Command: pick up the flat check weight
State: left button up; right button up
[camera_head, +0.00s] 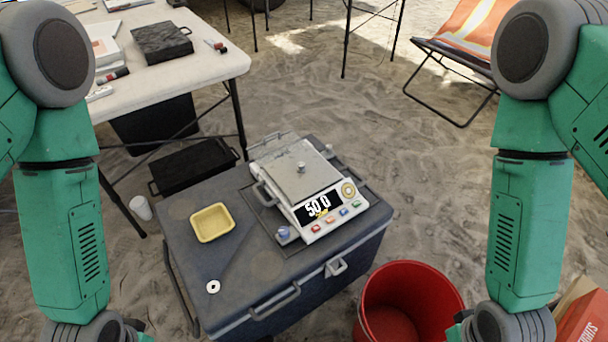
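A small flat pale disc (212,286) with a dark centre hole lies on the grey lid of the case (262,268), near its front left corner; it looks like the flat check weight. A small knobbed metal weight (301,168) stands on the pan of the digital scale (318,207), whose display reads about 50.0. A small blue-topped item (284,233) sits at the scale's front left corner. My two green arms come down the left and right sides; their grippers are below the picture's bottom edge.
A yellow tray (212,222) sits empty on the case's left part. A red bucket (405,300) stands on the sand right of the case. A white table (190,66) with a dark box (161,42) is at upper left.

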aim_at(301, 168)
jog(key=k, duration=0.15)
jog(key=k+z, duration=0.25)
jog(key=z, duration=0.2)
jog(key=k+l+z, duration=0.15)
jog(key=z, duration=0.3)
jog(key=i+j+z, duration=0.1)
jog(key=j+z, duration=0.3)
jog(key=j, duration=0.2)
jog(key=j+z, duration=0.45)
jog(key=j, duration=0.15)
